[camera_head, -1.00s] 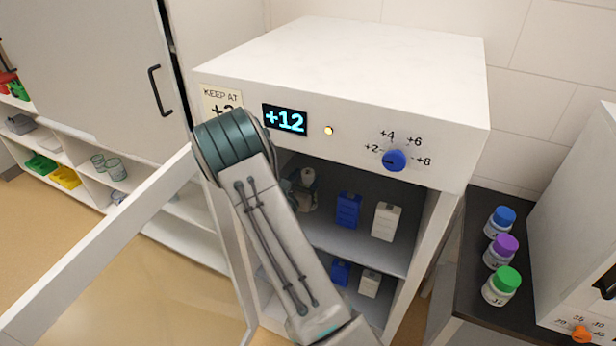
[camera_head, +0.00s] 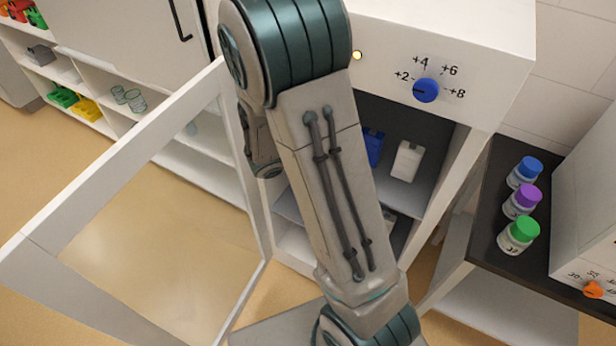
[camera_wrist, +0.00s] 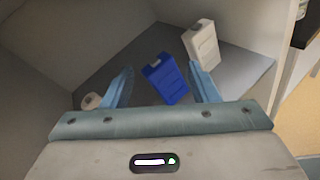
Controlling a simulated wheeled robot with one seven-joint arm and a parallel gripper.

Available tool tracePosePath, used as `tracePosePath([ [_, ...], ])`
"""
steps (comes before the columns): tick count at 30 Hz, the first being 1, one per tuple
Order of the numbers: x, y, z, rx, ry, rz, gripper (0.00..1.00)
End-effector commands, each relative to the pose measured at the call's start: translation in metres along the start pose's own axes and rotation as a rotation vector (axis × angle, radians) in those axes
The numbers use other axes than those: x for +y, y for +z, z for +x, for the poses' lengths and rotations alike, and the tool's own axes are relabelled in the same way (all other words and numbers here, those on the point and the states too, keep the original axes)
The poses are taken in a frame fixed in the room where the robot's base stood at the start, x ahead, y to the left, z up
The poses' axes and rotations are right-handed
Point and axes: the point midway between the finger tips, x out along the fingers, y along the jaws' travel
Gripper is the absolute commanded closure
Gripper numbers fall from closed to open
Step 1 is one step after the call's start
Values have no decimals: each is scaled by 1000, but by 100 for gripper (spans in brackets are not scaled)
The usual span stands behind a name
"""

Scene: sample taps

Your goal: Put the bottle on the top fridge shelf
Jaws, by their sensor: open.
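The fridge (camera_head: 470,70) is open at the front, and its top shelf (camera_wrist: 238,72) shows in the wrist view. My gripper (camera_wrist: 162,66) is open, its blue fingers apart with nothing held between them. A small pale round-topped thing (camera_wrist: 90,101) is on the shelf, left of the left finger and partly cut off by my gripper; it may be the bottle, but I cannot tell surely. A blue container (camera_wrist: 165,80) is on the shelf beyond the fingers, with a white container (camera_wrist: 201,43) to its right. In the head view my arm hides the shelf's left part and my gripper.
The open fridge door frame (camera_head: 125,150) stands out to the left. The blue dial (camera_head: 425,90) is on the fridge front. A dark counter at right holds jars with blue (camera_head: 527,168), purple (camera_head: 526,197) and green (camera_head: 522,230) lids. Open floor lies at left.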

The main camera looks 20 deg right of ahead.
Motion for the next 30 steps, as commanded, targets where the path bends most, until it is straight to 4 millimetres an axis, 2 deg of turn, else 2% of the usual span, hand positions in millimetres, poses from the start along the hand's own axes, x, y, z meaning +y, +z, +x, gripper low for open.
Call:
tracePosePath([
  [1,-14,13,-3,37,-81,85,46],
  [6,-61,36,-24,178,-350,351,46],
  [13,-103,47,-76,413,-669,722,46],
  [18,-112,52,-124,613,-868,994,46],
  [24,-108,62,-172,815,-1028,1236,46],
  [27,-105,66,-185,874,-1071,1299,46],
  [30,-104,68,-190,903,-1091,1329,46],
])
